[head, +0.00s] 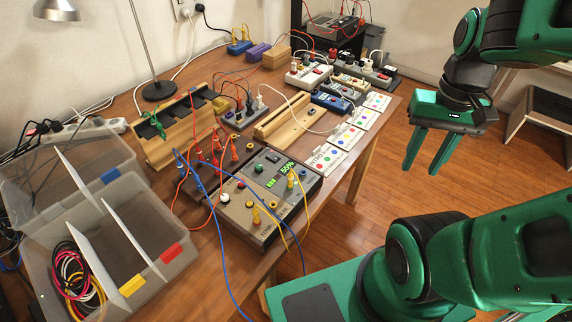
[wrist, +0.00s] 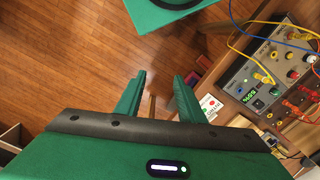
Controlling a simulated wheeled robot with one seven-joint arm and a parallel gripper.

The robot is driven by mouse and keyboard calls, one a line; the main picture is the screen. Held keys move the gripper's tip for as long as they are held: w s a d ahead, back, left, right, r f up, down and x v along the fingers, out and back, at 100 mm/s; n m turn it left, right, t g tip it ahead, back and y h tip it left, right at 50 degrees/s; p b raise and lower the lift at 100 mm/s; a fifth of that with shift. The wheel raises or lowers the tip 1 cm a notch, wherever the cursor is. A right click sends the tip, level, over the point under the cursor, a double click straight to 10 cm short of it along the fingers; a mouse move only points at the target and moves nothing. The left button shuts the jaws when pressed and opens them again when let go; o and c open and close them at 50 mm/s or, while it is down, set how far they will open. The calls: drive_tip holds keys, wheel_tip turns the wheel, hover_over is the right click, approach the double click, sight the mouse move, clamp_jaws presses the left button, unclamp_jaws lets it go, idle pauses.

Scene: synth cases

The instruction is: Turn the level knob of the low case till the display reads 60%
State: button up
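The low case (head: 277,214) stands at the table's front edge, with cables plugged into its sloped panel. Its lit green display (head: 287,168) seems to read about 55%, but the digits are small; the display also shows in the wrist view (wrist: 251,95). A green knob (head: 260,169) sits beside the display and shows in the wrist view (wrist: 258,104). The labels are too small to tell which knob is the level knob. My gripper (head: 422,172) is open and empty, over the floor right of the table, apart from the case. Its two fingers show in the wrist view (wrist: 159,79).
Label cards (head: 324,159) lie along the right table edge. Wooden racks (head: 178,143) and several power strips stand behind.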

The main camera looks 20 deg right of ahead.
drive_tip(key=w+a+r+n, duration=0.1)
drive_tip(key=w+a+n, duration=0.5)
drive_tip(key=w, duration=0.3)
drive_tip(key=n, duration=1.2)
hover_over(241, 180)
wheel_tip(241, 180, down, 4)
wheel_tip(241, 180, down, 11)
drive_tip(key=shift+f, duration=0.1)
clamp_jaws()
